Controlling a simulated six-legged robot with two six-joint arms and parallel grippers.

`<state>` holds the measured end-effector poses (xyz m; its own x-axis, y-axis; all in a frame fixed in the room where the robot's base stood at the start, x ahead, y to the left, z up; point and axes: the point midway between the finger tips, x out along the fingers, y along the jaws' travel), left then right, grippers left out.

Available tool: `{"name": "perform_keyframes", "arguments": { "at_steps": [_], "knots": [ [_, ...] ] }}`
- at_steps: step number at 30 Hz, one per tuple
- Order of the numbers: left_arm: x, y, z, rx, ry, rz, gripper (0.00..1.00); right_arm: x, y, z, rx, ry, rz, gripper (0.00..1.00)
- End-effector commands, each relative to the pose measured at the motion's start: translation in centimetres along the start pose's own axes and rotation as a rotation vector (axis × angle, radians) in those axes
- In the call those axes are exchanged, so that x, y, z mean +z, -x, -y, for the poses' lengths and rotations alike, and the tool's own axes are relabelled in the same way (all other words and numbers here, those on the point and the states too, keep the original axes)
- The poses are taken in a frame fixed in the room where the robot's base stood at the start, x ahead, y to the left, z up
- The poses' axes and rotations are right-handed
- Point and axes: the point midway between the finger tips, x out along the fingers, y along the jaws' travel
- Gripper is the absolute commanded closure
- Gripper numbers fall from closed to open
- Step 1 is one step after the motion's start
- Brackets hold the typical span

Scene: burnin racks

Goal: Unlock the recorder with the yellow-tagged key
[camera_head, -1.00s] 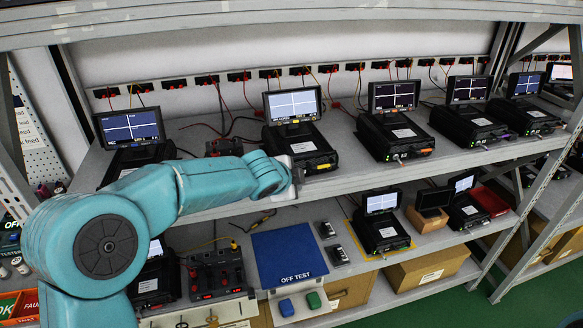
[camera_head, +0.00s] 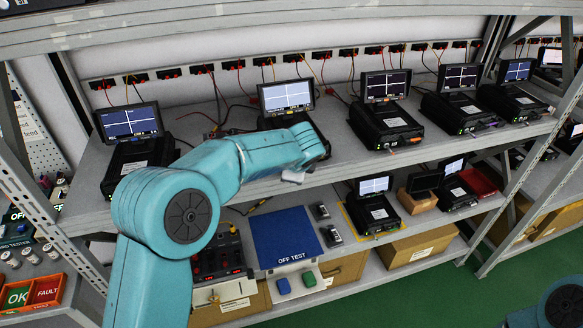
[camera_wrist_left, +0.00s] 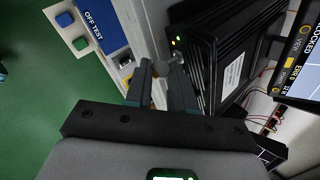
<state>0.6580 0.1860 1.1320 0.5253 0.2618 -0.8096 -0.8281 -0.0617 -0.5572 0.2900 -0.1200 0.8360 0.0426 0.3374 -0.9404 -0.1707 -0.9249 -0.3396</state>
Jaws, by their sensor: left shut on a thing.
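The recorder with the pale screen (camera_head: 287,97) stands on the upper shelf, its body partly behind my left arm. A small silvery piece (camera_wrist_left: 175,54) shows at the recorder's front by the fingertips. Whether the key is in the lock cannot be told; its tag is unclear.
Other recorders stand on both sides, including one at left (camera_head: 130,150) and one at right (camera_head: 385,125). Below are the blue OFF TEST mat (camera_head: 285,235) and a key (camera_head: 213,297) hanging by a board. Part of my right arm shows at bottom right.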

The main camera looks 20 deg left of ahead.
Motion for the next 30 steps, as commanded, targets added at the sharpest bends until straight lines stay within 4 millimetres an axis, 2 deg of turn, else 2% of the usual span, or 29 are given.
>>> {"name": "perform_keyframes", "arguments": {
  "at_steps": [11,12,30],
  "knots": [
    [-0.06,-0.12,-0.16,0.005,-0.001,0.001,1.00,0.00,-0.01,0.00,0.000,0.000,0.000,0.57],
    [-0.07,-0.12,-0.16,0.005,-0.001,0.001,0.67,0.00,-0.01,0.00,0.000,0.000,0.000,0.57],
    [0.18,-0.17,-0.16,-0.020,0.030,-0.033,0.66,-0.01,-0.47,-0.17,0.000,0.000,0.000,0.57]
  ]
}}
